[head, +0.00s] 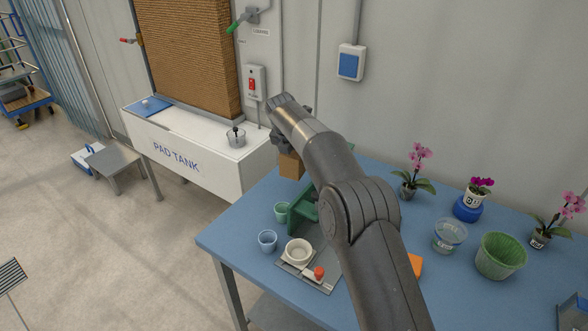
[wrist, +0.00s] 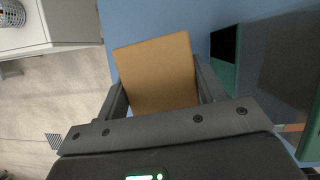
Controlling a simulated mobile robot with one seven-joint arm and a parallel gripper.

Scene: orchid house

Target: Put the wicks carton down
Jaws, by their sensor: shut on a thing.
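The wicks carton is a plain brown box (head: 291,165), held in my gripper and partly hidden by the arm in the head view. In the wrist view the carton (wrist: 158,72) sits between the two fingers of my gripper (wrist: 162,88), which is shut on it. No lettering shows on the face I see. The carton is over the far left part of the blue table (head: 228,243). I cannot tell whether its underside touches the table.
A green stand (head: 303,208) is close to the carton, and also right of it in the wrist view (wrist: 226,75). Cups, a scale (head: 325,285) with a white bowl, orchids and a green pot (head: 499,257) stand on the table. The white pad tank (head: 190,150) adjoins at left.

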